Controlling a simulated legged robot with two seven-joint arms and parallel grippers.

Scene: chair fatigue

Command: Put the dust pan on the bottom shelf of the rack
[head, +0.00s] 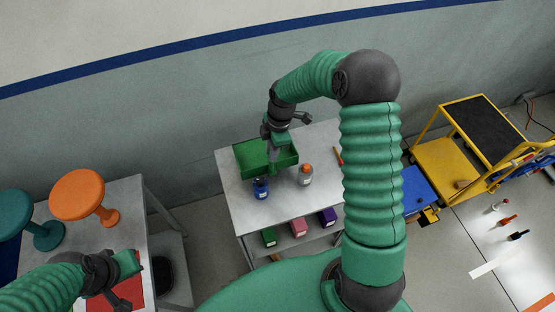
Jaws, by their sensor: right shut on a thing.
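A green, shallow, walled pan (249,155), which looks like the dust pan, is at the back left of the top of a grey rack (240,205). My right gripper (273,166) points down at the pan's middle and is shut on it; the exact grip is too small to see. I cannot tell whether the pan touches the top. The rack's lower shelf (285,243) shows below the front edge, partly hidden by my arm and body. My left gripper (132,263) is at the lower left, above a red item (128,292); its jaws are unclear.
A blue bottle (261,188) and an orange-capped bottle (305,175) stand in front of the pan. Green (269,238), pink (299,227) and purple (328,217) boxes sit on the lower shelf. An orange stool (78,194) is left; a yellow cart (448,167) is right.

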